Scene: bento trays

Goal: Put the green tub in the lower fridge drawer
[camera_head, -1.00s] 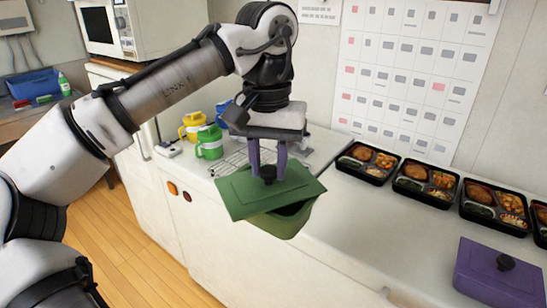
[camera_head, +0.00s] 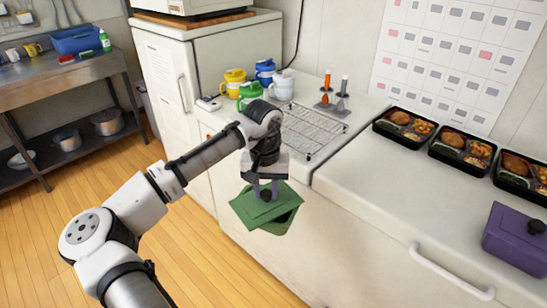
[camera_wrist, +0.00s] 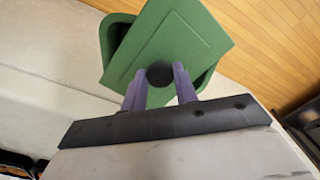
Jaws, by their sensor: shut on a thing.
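The green tub (camera_head: 283,222) hangs below my gripper (camera_head: 265,192), in front of the white counter. Its green lid (camera_head: 258,209) sits twisted on the tub, so the tub's corners show past the lid's edges. My gripper is shut on the lid's dark knob; the wrist view shows the purple fingers (camera_wrist: 160,88) on either side of the knob (camera_wrist: 159,74). In the wrist view the tub (camera_wrist: 112,36) shows under the lid (camera_wrist: 190,42). Whether the lid is fixed to the tub cannot be told. No open fridge drawer shows.
A tall white cabinet (camera_head: 150,75) with a handle stands at the back left. Mugs, a wire rack (camera_head: 305,130) and several bento trays (camera_head: 403,127) are on the counter. A purple tub (camera_head: 515,238) is at right. A steel table (camera_head: 60,83) stands far left; the wooden floor (camera_head: 215,270) between is clear.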

